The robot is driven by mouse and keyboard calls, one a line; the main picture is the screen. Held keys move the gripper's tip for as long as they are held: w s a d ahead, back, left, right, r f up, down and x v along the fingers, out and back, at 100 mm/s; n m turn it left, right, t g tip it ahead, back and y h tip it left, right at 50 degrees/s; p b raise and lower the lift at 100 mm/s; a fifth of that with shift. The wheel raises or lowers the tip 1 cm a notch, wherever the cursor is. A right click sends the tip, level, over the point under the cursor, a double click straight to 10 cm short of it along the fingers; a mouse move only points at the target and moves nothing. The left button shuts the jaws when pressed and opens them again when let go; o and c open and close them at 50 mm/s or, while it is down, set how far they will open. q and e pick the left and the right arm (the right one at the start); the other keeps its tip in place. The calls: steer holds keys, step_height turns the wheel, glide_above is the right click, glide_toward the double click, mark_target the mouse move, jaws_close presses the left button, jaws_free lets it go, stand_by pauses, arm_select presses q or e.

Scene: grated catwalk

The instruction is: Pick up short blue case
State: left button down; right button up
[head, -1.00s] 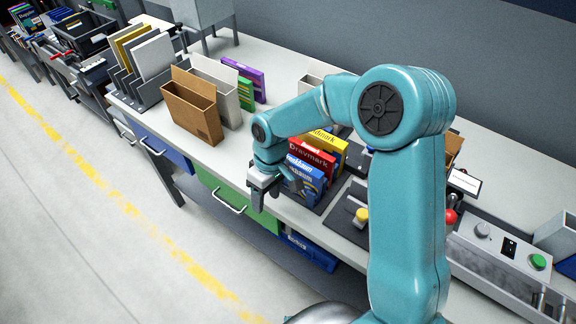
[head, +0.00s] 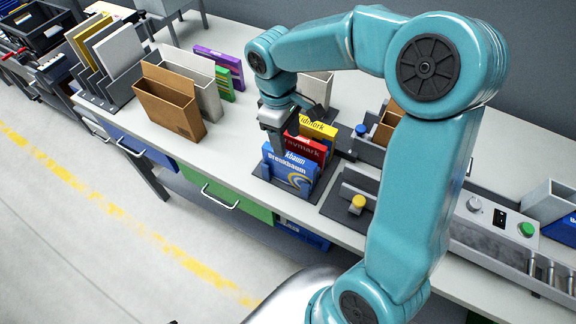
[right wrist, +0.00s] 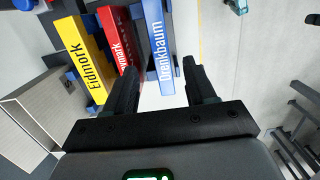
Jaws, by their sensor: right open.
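A blue case (head: 287,173) stands upright at the front of a short row of cases in a dark rack on the bench, nearest the front edge. Its white-lettered spine faces up and shows in the right wrist view (right wrist: 160,45). My right gripper (head: 276,146) is above the left end of the row, close to the blue case, and partly hides the row. In the right wrist view my right gripper (right wrist: 162,84) is open and empty, with the blue spine just ahead, roughly between its fingers. My left gripper is not in view.
Behind the blue case stand a red case (head: 310,146) and a yellow case (head: 319,130). A brown box (head: 170,108) stands to the left. A fixture with a yellow knob (head: 357,203) sits to the right. Bare bench lies left of the row.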

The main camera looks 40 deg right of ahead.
mark_target(289, 155)
steer(key=shift+s+a+f, duration=0.1)
steer(key=shift+s+f, duration=0.05)
steer(key=shift+f, duration=0.45)
steer(key=shift+s+f, duration=0.1)
steer(key=shift+f, duration=0.45)
steer(key=f, duration=0.2)
steer(key=f+p, duration=0.1)
steer(key=f, duration=0.1)
steer(key=shift+s+f, duration=0.2)
steer(key=shift+f, duration=0.15)
jaws_close()
